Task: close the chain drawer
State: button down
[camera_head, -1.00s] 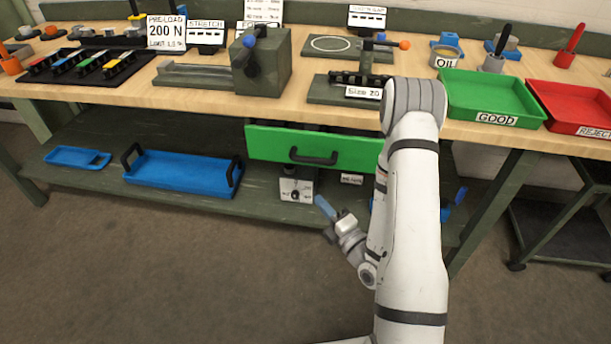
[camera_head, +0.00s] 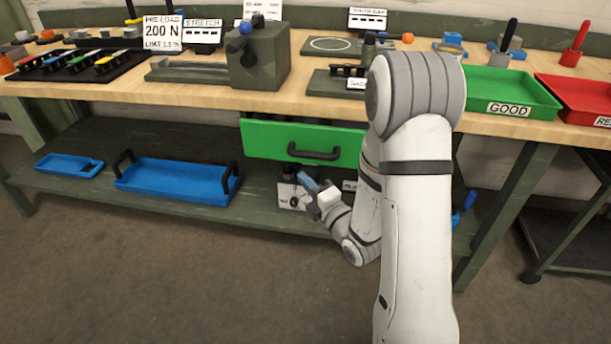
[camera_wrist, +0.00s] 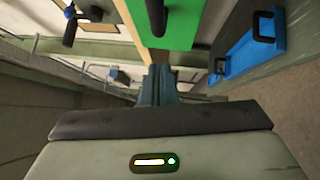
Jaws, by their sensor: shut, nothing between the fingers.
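The chain drawer (camera_head: 262,139) has a bright green front with a black bar handle (camera_head: 313,153). It hangs under the workbench top, and a dark gap shows above its front, so it looks pulled out somewhat. My gripper (camera_head: 307,182) is shut and empty, just below the drawer handle in the head view. In the wrist view my gripper (camera_wrist: 159,75) points toward the green drawer front (camera_wrist: 208,22) and the handle (camera_wrist: 156,12), apart from them as far as I can tell. My arm hides the drawer's right end in the head view.
The workbench top (camera_head: 120,88) carries fixtures, a green GOOD tray (camera_head: 509,92) and a red tray (camera_head: 580,98). The lower shelf (camera_head: 90,196) holds a blue tray with handles (camera_head: 178,183) and a small blue tray (camera_head: 68,165). Open floor lies in front.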

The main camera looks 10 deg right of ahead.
aim_at(311, 154)
jog(key=w, duration=0.3)
jog(key=w+r, duration=0.1)
jog(key=shift+w+d, duration=0.3)
jog(key=shift+d, duration=0.05)
jog(key=w+b, duration=0.1)
jog(key=w+d+b, duration=0.1)
jog(key=b, duration=0.1)
jog(key=w+b, duration=0.1)
jog(key=w, duration=0.1)
jog(key=shift+d+f, duration=0.15)
jog(key=shift+f, duration=0.1)
jog(key=shift+w+d+r+b, duration=0.15)
jog(key=shift+w+b, duration=0.1)
jog(key=shift+b, duration=0.2)
jog(key=shift+w+r, duration=0.1)
jog(key=shift+r, duration=0.25)
